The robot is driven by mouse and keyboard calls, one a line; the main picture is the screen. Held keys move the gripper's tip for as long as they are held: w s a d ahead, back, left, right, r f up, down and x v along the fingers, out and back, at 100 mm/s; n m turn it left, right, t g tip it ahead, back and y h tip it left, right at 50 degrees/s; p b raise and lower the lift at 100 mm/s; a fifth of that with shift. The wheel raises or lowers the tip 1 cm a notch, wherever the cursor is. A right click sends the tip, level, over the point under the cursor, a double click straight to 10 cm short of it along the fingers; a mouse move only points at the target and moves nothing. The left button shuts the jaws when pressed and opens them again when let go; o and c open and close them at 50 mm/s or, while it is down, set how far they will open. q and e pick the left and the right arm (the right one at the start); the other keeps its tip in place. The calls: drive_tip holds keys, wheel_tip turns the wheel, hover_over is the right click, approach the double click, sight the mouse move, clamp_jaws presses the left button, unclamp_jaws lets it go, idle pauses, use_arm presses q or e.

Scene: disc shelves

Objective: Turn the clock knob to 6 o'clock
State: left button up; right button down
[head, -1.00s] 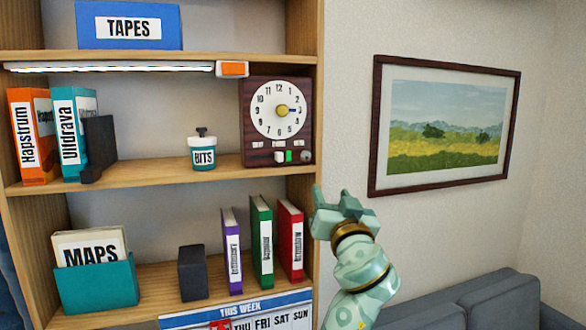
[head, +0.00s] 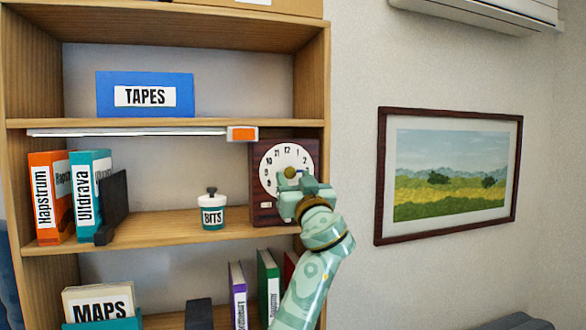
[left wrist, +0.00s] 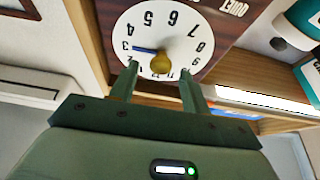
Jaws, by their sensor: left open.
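The clock (head: 264,213) is a dark red-brown box with a round white dial, standing at the right end of the middle shelf. Its yellow knob (head: 291,172) sits at the dial's centre and also shows in the left wrist view (left wrist: 161,64). A blue pointer (left wrist: 144,50) runs from the knob to the 3, in a view where the dial is upside down. My left gripper (head: 303,188) is in front of the clock, hiding its lower right. In the left wrist view its two open fingers (left wrist: 160,82) point at the dial, with the knob just beyond and between their tips.
The shelf's right side panel (head: 312,80) is close to the clock. A lamp bar with an orange end (head: 242,134) hangs just above it. The BITS jar (head: 212,215) stands to the left. A framed picture (head: 380,190) hangs on the right wall.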

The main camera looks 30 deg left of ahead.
use_arm(q)
drive_tip(key=shift+w+a+r, duration=0.25)
drive_tip(key=shift+w+a, duration=0.2)
drive_tip(key=shift+a, duration=0.05)
drive_tip(key=c, duration=1)
drive_tip(key=shift+o, duration=0.2)
